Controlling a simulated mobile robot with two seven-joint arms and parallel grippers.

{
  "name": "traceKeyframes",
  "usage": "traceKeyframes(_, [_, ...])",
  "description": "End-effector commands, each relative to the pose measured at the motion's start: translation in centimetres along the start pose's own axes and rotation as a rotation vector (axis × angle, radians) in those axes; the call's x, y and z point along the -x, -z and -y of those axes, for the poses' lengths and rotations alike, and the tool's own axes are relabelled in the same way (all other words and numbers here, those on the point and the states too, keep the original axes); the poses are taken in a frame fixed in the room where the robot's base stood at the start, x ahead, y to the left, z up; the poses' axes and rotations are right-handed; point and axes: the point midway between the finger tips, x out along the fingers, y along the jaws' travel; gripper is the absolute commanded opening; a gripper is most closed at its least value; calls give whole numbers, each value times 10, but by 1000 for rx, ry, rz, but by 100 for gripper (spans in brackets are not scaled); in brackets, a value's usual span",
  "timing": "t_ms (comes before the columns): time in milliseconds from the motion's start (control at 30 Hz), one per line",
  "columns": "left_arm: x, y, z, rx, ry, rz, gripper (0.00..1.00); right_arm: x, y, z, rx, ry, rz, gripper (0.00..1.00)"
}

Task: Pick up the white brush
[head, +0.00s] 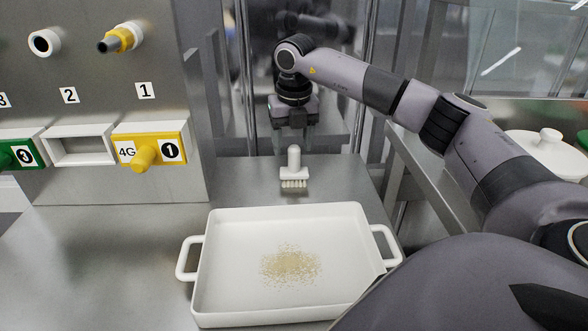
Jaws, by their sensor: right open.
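The white brush (294,172) stands upright on the metal counter, bristles down and handle up, just behind the white tray. My right gripper (294,143) points down directly over the brush. Its jaws are open, with the thin, pale fingers apart on either side above the handle top. Whether the fingertips reach down past the handle top is hard to tell. My left gripper is out of view.
A white two-handled tray (214,268) with a small pile of crumbs (290,266) fills the front middle. A metal dispenser panel (110,60) with a yellow drawer (172,148) stands at left. A lidded white pot (545,150) is at right. Counter left of the tray is clear.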

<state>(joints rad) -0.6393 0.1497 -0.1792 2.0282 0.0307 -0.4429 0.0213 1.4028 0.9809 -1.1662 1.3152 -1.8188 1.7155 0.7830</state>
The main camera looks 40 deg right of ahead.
Motion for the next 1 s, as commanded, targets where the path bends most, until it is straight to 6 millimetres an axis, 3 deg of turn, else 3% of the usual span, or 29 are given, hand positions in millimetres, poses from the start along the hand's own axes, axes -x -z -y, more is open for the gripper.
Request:
traceKeyframes(300, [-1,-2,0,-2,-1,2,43,-45,-3,6,-1,3,-2,61])
traceKeyframes(600, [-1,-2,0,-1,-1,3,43,-50,-3,6,0,1,0,61])
traceKeyframes(667, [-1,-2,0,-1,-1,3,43,-50,-3,6,0,1,0,45])
traceKeyframes(800, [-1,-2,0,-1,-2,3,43,-50,-3,6,0,1,0,0])
traceKeyframes(1000, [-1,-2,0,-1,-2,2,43,-49,-4,6,-1,0,1,0])
